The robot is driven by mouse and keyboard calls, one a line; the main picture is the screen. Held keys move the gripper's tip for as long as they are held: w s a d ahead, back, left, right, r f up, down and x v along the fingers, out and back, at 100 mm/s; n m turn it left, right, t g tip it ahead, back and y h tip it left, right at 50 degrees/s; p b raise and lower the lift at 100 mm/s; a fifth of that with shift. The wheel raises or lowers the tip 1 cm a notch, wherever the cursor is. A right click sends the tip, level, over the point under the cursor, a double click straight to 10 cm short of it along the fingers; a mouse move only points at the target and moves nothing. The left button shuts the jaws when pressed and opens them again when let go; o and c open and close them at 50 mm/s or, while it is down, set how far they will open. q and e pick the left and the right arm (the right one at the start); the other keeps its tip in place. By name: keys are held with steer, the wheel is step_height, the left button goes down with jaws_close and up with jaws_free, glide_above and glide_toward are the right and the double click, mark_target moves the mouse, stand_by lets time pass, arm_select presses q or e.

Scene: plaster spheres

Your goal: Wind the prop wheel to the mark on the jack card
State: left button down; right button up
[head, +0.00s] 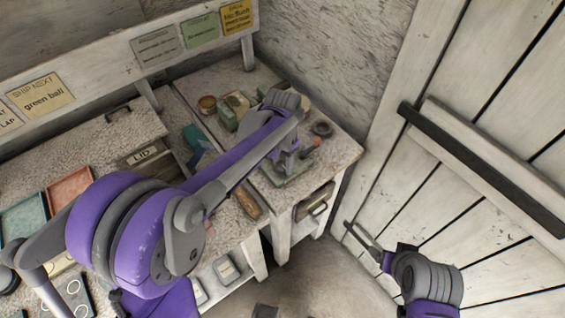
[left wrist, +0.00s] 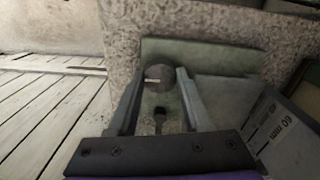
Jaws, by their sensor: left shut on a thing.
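The prop wheel (left wrist: 158,77) shows in the left wrist view as a round grey disc with a pale line across it. It sits between the fingertips of my left gripper (left wrist: 167,74), which is shut on it. In the head view my left gripper (head: 287,160) points down over the jack's greenish base (head: 290,180) at the bench's right end, and the wheel is hidden there. A panel reading "60 mm" (left wrist: 276,128) stands right of the fingers. A yellow card (head: 237,16) hangs on the back rail, its text too small to read surely. My right gripper (head: 362,243) is before the door.
Small pots and blocks (head: 228,112) stand behind my left gripper. A dark ring (head: 322,129) lies near the bench's right edge. A "LID" box (head: 143,155) and coloured trays (head: 70,188) are to the left. The plank door (head: 440,190) is at right, with open floor below.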

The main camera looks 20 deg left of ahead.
stand_by(0.5)
arm_select(q)
steer(key=shift+c, duration=1.7)
jaws_free()
steer(key=shift+r, duration=0.1)
